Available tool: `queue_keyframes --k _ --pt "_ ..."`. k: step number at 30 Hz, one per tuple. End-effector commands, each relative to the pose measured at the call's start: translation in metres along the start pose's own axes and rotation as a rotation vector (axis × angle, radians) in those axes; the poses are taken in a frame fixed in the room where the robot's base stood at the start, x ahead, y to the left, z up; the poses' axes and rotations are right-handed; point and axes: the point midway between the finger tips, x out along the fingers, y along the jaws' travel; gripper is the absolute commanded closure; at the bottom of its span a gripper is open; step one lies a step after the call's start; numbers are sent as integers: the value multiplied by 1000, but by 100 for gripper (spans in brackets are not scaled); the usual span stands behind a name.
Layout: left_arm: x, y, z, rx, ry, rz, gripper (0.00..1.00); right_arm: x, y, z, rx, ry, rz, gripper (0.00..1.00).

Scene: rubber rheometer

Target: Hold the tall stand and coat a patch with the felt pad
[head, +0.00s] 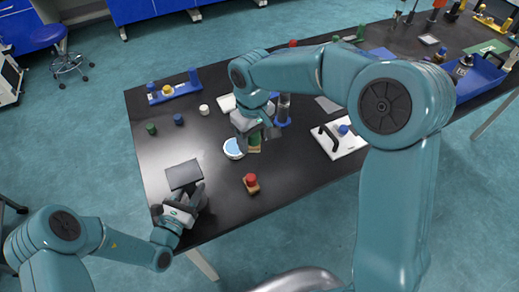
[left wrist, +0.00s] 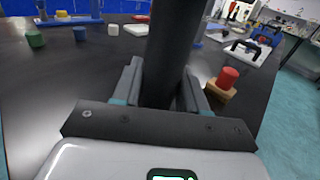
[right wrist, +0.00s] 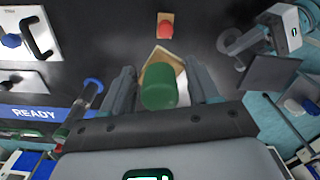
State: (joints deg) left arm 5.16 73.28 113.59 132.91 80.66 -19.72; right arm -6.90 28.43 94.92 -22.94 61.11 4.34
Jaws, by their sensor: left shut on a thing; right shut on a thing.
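The tall stand has a dark square plate (head: 184,174) on top. Its dark post (left wrist: 175,50) stands between my left gripper's jaws (left wrist: 165,90), which are shut on it; the left gripper (head: 188,203) is near the table's front left edge. My right gripper (head: 251,126) is shut on the green knob (right wrist: 158,86) of a wooden-backed felt pad (head: 254,149). The pad is beside a white dish with pale blue content (head: 234,149). Its felt face is hidden, and I cannot tell whether it touches anything. The stand's plate also shows in the right wrist view (right wrist: 268,76).
A red-knobbed wooden block (head: 251,183) stands between the grippers. Green (head: 151,128), blue (head: 178,119) and white (head: 204,109) small cylinders stand at the left. A blue rack (head: 174,92) is behind them. A white board with a black handle (head: 341,141) lies at the right.

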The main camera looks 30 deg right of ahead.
Motion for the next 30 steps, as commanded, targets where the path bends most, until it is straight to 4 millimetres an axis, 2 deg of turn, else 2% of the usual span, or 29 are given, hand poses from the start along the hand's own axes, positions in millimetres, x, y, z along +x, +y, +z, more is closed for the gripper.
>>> queue_keyframes --k 1,5,9,15,18,22,30 --pt "0 0 0 0 -1 0 100 -7 -10 -13 -50 3 0 64" --pt "0 0 0 0 -1 0 100 -24 -44 -42 -187 2 0 64" --pt "0 0 0 0 0 0 100 -38 -98 -70 -331 1 1 64" --pt "0 0 0 0 -1 0 100 -44 -177 -90 -461 -1 0 64" --pt "0 0 0 0 -1 0 100 -40 -200 -87 -506 -3 0 64" --pt "0 0 0 0 0 0 100 -38 -214 -84 -534 -1 -1 64" --pt "0 0 0 0 -1 0 100 -27 -216 -83 -537 -3 0 64"
